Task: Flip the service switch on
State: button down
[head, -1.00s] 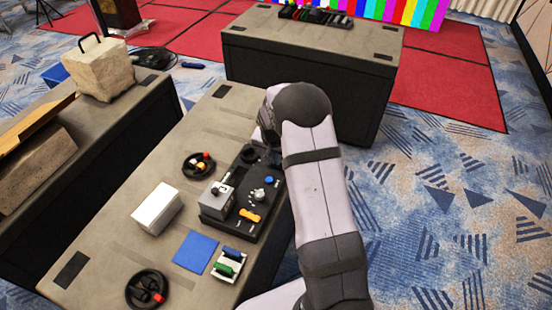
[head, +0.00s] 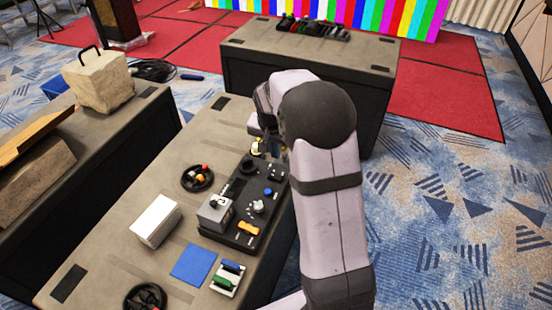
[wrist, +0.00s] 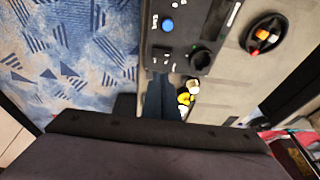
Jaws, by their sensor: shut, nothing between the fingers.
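A black control panel (head: 236,237) lies on the grey bench. It carries a grey box (head: 214,214) with a small lever on top, an orange toggle (head: 248,228), a grey knob (head: 258,206), a blue button (head: 268,191) and a black knob (head: 247,165). I cannot read which one is labelled the service switch. My gripper (head: 264,146) is shut and empty near the panel's far end, partly hidden by my arm. In the wrist view its dark fingers (wrist: 161,88) show beside the panel's end, with the blue button (wrist: 167,24) and black knob (wrist: 200,58) nearby.
A black wheel with coloured bits (head: 197,177), a white box (head: 157,220), a blue square (head: 194,264) and a small tray with green and blue pieces (head: 228,278) lie around the panel. A small yellow and white item (wrist: 187,96) is close to my fingers.

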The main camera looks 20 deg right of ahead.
jog(key=shift+s+a+r, duration=0.1)
jog(key=shift+s+r, duration=0.05)
jog(key=shift+r, duration=0.45)
jog(key=shift+f+b, duration=0.15)
jog(key=shift+b, duration=0.25)
jog(key=w+b, duration=0.1)
jog(key=b, duration=0.2)
jog(key=shift+a+r, duration=0.25)
jog(key=shift+a, duration=0.15)
jog(key=shift+f, duration=0.1)
jog(key=p, duration=0.3)
send_over(273, 174)
jog(key=s, duration=0.1)
jog(key=f, duration=1.1)
jog(key=shift+s+a+f, duration=0.1)
jog(key=shift+a+f, duration=0.05)
jog(key=shift+a, duration=0.05)
jog(key=shift+a+f, duration=0.15)
jog(key=shift+f, duration=0.85)
